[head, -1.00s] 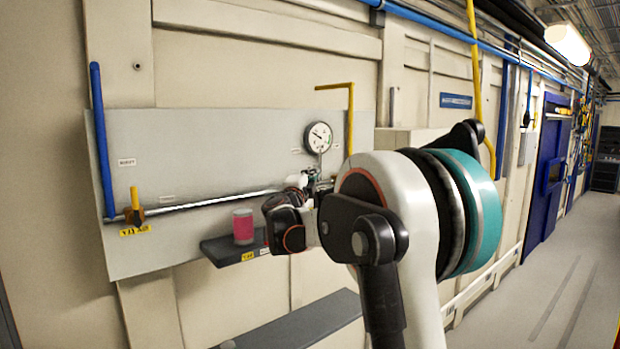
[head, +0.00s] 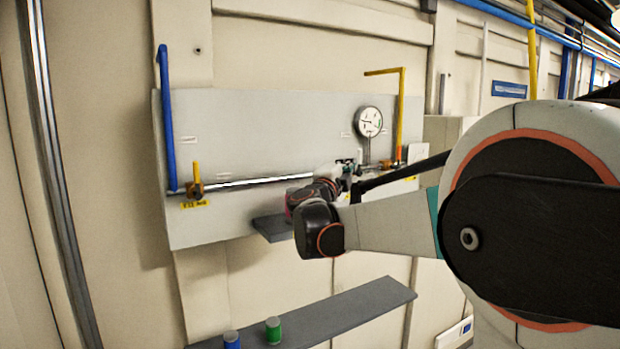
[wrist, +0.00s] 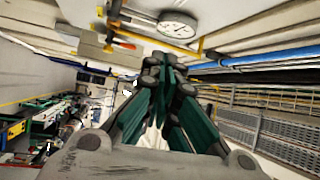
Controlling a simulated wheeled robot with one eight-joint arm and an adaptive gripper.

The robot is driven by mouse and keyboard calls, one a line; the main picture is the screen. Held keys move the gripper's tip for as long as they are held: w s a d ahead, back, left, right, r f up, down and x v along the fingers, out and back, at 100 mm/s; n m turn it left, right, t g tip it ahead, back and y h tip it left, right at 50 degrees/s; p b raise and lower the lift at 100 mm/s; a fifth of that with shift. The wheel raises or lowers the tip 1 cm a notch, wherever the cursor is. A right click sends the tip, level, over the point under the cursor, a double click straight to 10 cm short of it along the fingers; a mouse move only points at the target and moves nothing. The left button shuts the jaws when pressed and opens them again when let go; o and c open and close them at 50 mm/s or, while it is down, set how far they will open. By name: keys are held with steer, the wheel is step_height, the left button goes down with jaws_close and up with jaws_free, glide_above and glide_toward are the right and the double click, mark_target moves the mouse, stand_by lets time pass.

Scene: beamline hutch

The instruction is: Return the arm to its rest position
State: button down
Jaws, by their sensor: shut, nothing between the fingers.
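My gripper (wrist: 165,78) is shut and empty in the wrist view, its dark green fingers together. In the head view my arm reaches in from the right, bent, with the wrist in front of the grey wall panel (head: 270,120). The fingers are small and partly hidden there, near the pipe, so I cannot tell their exact gap from the panel.
The panel carries a gauge (head: 368,121), a metal pipe (head: 250,182), a blue pipe (head: 166,120) and a yellow pipe (head: 400,110). A small shelf (head: 272,228) lies behind my wrist. A lower shelf (head: 350,311) holds a blue can (head: 231,340) and a green can (head: 273,330).

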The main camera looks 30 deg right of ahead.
steer(key=s+a+f+n+t+y+b, duration=0.1)
steer(key=a+f+n+t+y+b, duration=0.2)
steer(key=a+f+n+y+b, duration=0.25)
steer(key=s+a+f+n+t+y+b, duration=0.1)
steer(key=a+f+n+t+y+b, duration=0.1)
steer(key=a+n+t+y+b, duration=0.5)
steer(key=s+a+f+n+g+y+b, duration=0.2)
steer(key=s+a+f+n+g, duration=0.15)
steer(key=a+f, duration=0.45)
steer(key=s+a+f+n+g+y+b, duration=0.2)
steer(key=s+a+f+n+g+b, duration=0.25)
steer(key=f, duration=0.45)
steer(key=s+a+f+n+g+b, duration=0.1)
steer(key=s+f+n+g+b, duration=0.1)
steer(key=s+f, duration=0.6)
steer(key=s+a+f+n+g+b, duration=0.1)
steer(key=s+f+b, duration=0.3)
steer(key=s+f, duration=0.4)
steer(key=s+a+f+n+g+b, duration=0.1)
steer(key=s+f+n+g+b, duration=0.2)
steer(key=s+f, duration=0.5)
step_height(320, 180, down, 10)
steer(key=shift+a+f+g+b, duration=0.15)
steer(key=shift+f+g+b, duration=0.1)
steer(key=shift+g+b, duration=0.3)
